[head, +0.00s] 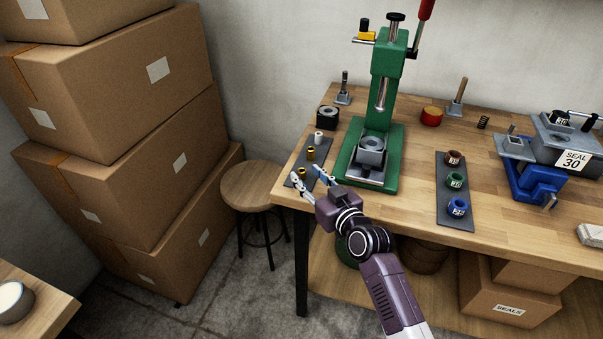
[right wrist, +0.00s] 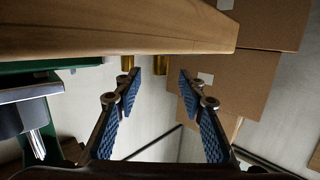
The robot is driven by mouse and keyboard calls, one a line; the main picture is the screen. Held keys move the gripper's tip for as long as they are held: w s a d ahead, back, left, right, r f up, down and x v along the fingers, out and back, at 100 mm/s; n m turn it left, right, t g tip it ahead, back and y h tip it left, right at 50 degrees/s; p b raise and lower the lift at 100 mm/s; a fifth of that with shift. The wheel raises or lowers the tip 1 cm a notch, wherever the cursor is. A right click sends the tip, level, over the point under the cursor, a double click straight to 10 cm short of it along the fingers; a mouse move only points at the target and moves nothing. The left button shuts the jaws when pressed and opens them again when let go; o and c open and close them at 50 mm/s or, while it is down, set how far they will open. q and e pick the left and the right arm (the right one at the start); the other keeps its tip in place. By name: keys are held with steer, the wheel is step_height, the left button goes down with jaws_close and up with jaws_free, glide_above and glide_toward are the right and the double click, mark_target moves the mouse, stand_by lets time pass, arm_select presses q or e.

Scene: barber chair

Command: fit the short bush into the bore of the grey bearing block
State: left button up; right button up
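A dark plate (head: 313,163) at the bench's left end holds a white bush (head: 319,136) and two brass bushes, one in the middle (head: 311,153) and one nearest the front (head: 302,171). I cannot tell for sure which is the short bush. The grey bearing block (head: 371,151) sits on the base of the green press. My right gripper (head: 304,174) is open at the plate's front end, by the front brass bush. In the right wrist view its blue-padded fingers (right wrist: 160,84) are apart with nothing between them; brass pieces show beyond the tips. My left gripper is not in view.
The green press (head: 389,70) stands just right of the plate. A dark block (head: 327,117) stands behind the plate. A strip with several coloured rings (head: 455,214) and a blue vise (head: 537,183) lie to the right. A stool (head: 253,190) and stacked boxes (head: 135,110) are left.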

mark_target(304, 173)
steer(key=x, duration=0.3)
steer(key=shift+w+a+f, duration=0.1)
steer(key=shift+f, duration=0.15)
steer(key=shift+w+a, duration=0.15)
steer(key=shift+w, duration=0.15)
steer(key=shift+c, duration=1.8)
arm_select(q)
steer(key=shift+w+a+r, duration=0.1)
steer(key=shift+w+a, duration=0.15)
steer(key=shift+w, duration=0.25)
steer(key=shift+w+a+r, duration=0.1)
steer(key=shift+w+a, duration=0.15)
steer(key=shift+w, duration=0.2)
arm_select(e)
jaws_close()
